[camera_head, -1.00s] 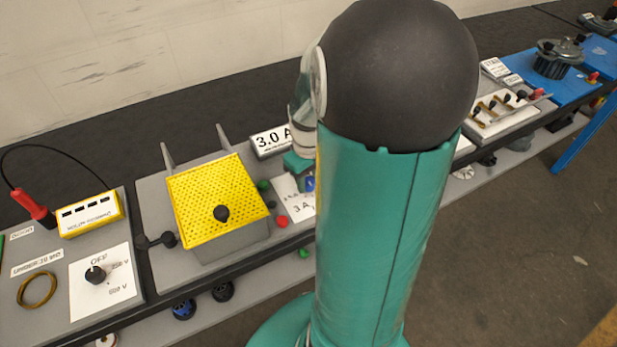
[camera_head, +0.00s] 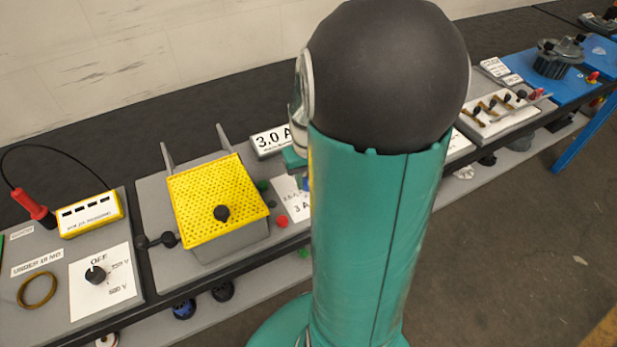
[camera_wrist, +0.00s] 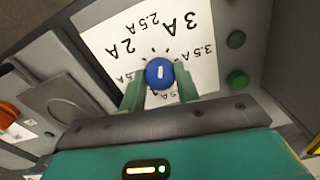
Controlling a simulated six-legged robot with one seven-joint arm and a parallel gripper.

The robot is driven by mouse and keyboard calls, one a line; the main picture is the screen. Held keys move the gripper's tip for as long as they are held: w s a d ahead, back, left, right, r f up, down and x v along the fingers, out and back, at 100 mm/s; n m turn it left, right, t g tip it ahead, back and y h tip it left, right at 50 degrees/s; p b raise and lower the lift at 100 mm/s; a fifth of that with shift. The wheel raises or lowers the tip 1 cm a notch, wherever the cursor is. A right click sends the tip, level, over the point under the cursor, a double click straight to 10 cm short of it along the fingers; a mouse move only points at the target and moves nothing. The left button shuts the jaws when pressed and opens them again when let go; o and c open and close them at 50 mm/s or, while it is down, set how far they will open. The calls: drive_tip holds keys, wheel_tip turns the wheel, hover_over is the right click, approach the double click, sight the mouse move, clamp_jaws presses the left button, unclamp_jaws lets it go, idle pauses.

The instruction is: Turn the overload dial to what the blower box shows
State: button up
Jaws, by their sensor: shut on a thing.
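The overload dial is a blue round knob (camera_wrist: 159,73) with a short white mark, on a white scale plate (camera_wrist: 205,70) printed with 2 A, 2.5 A, 3 A, 3.5 A and further marks. In the wrist view the white mark stands about upright; which figure it points at I cannot tell. My gripper (camera_wrist: 160,88) has its two green fingers on either side of the knob, shut on it. The dial is mostly hidden there.
A yellow perforated cover (camera_head: 205,180) with a black knob sits left of the plate. Green and red buttons (camera_head: 281,221) lie between them. Farther left is a panel with an OFF selector (camera_head: 95,274) and a red-handled probe (camera_head: 35,207). A blue bench (camera_head: 575,85) is at the far right.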

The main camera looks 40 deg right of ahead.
drive_tip(key=shift+w+m, duration=0.1)
drive_tip(key=shift+m, duration=2)
drive_tip(key=o, duration=1)
drive_tip(key=shift+c, duration=0.2)
wheel_tip(320, 180, up, 14)
